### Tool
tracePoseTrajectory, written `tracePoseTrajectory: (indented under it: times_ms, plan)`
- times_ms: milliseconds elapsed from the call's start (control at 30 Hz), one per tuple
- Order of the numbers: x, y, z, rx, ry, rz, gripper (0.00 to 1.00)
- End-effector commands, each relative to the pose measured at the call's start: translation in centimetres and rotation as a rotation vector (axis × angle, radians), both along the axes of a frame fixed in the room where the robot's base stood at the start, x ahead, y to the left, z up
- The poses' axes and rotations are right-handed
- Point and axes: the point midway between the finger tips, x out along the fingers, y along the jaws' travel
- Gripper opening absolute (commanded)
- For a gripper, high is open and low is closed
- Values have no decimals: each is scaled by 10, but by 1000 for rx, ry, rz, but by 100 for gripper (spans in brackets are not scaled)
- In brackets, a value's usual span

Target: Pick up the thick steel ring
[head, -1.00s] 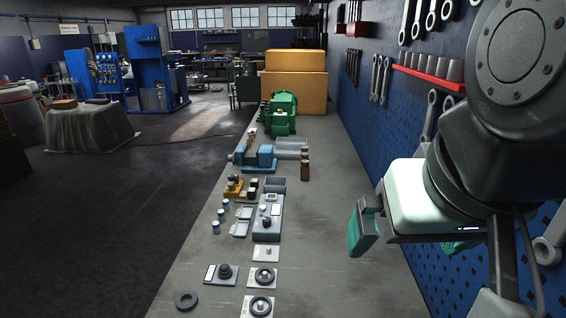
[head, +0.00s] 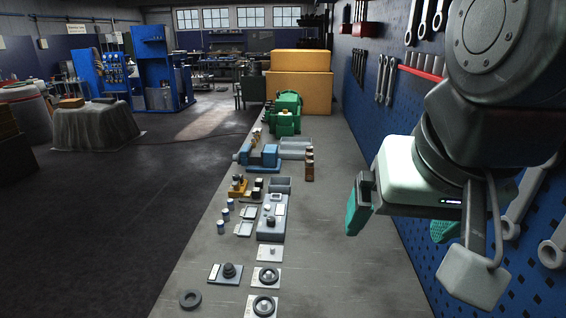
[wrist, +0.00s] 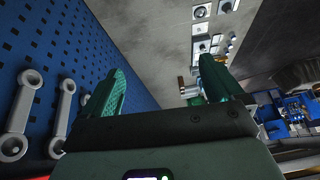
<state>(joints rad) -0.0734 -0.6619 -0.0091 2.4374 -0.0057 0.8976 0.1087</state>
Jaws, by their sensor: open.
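A thick dark grey ring (head: 190,299), which looks like the steel ring, lies flat and loose on the grey bench, close to its left edge at the near end. Two other dark rings sit on pale plates to its right, one upper (head: 267,277) and one lower (head: 262,305). My gripper (head: 400,222) is open and empty, with teal fingers spread. It is high on the right, beside the tool wall and far from the loose ring. In the wrist view my gripper (wrist: 163,72) shows both fingers apart with nothing between them. I cannot pick out the loose ring there.
A plate with a black knob (head: 229,271) stands behind the ring. A grey block fixture (head: 272,218), small blue-white cans (head: 221,227) and a blue vise-like device (head: 262,157) line the bench. The blue pegboard (head: 400,200) with wrenches borders the right. The bench's right strip is clear.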

Motion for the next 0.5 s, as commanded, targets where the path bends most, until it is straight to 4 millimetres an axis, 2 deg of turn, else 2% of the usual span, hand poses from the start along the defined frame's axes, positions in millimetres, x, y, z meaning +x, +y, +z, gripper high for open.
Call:
tracePoseTrajectory:
  times_ms: [167,267,367,500]
  plan:
    - [62,35,4,137,96,-175,94]
    - [99,62,-2,208,153,-301,94]
    - [134,94,-16,265,212,-432,94]
    - [177,145,-47,320,288,-622,94]
